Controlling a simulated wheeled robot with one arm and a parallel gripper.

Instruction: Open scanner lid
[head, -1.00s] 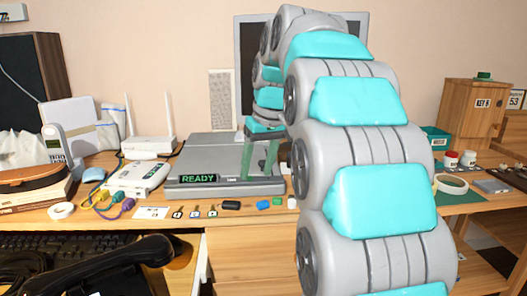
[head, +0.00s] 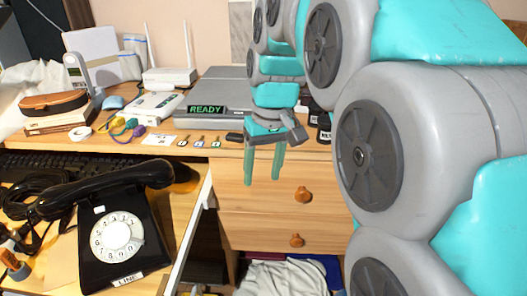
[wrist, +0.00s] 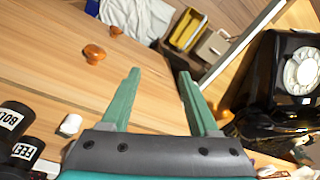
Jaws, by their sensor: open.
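The grey scanner (head: 215,97) lies on the desk, its lid looking shut, with a green "READY" display at its front. My arm covers its right part. My gripper (head: 263,180) hangs with green fingers pointing down in front of the desk drawers, below and to the right of the scanner front. It is open and empty, with its fingers apart in the wrist view (wrist: 157,85). The scanner does not show in the wrist view.
A black dial phone (head: 115,235) stands at the lower left. Drawers with wooden knobs (head: 303,194) are beside my gripper. Small keys (head: 199,141) lie before the scanner, and dark labelled canisters (head: 324,127) stand to its right. A white router (head: 168,78) stands behind left.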

